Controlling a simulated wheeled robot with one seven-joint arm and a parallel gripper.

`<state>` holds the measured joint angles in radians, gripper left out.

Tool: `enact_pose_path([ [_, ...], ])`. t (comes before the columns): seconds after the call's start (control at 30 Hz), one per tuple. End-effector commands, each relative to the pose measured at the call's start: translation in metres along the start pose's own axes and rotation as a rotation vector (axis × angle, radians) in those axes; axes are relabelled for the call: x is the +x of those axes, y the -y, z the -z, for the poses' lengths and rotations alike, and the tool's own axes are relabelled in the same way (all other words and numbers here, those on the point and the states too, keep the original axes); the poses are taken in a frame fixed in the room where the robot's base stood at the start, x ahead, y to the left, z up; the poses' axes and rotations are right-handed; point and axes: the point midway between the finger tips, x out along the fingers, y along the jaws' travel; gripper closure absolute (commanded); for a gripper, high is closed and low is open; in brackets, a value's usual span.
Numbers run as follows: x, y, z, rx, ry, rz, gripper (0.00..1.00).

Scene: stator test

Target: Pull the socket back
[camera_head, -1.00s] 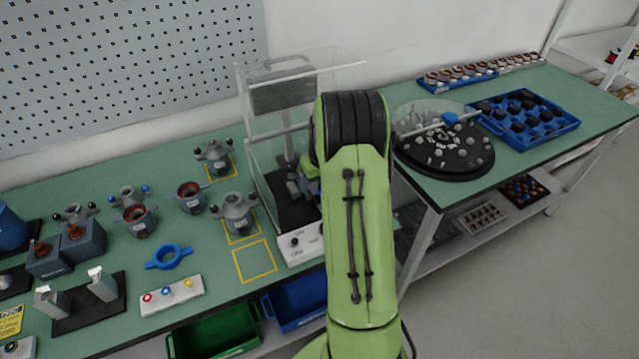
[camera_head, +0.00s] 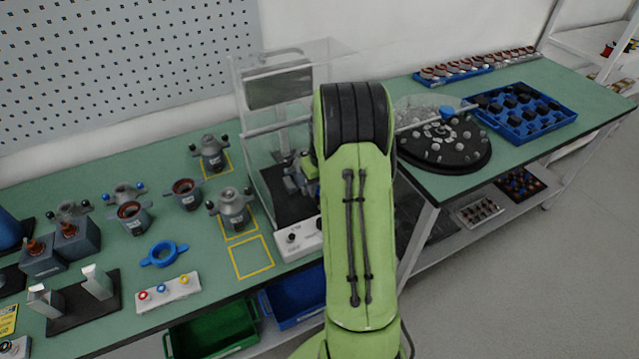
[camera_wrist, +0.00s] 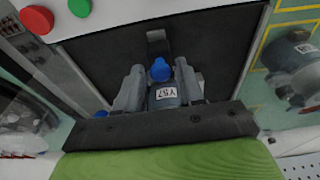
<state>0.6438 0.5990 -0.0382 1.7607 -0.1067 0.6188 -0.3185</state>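In the wrist view a grey part labelled Y57 (camera_wrist: 167,94) with a blue knob (camera_wrist: 161,69) sits in the test stand. My gripper (camera_wrist: 158,72) reaches in from below, with a grey finger on each side of this part. I cannot tell whether the fingers touch or grip it. I cannot tell a separate socket apart from these grey parts. In the head view the test stand (camera_head: 294,211) has a clear cover, and my green arm hides my gripper and much of the stand.
A control panel with a red button (camera_wrist: 37,19) and a green button (camera_wrist: 80,7) is close by. Several grey housings (camera_head: 233,209) stand left of the stand. A blue ring (camera_head: 164,254) lies on the table. A black round plate (camera_head: 443,148) and a blue tray (camera_head: 522,112) are right.

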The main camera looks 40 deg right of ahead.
Motion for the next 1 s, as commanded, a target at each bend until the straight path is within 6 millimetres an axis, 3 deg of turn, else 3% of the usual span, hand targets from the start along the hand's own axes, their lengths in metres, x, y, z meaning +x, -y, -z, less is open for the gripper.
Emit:
enact_pose_path([
  [0.37, -0.004, 0.0, 0.001, 0.0, -0.001, 0.0, 0.63],
  [0.83, -0.058, 0.0, 0.001, -0.001, -0.002, 0.0, 0.63],
  [1.0, -0.061, 0.0, 0.0, -0.001, -0.001, 0.0, 0.63],
])
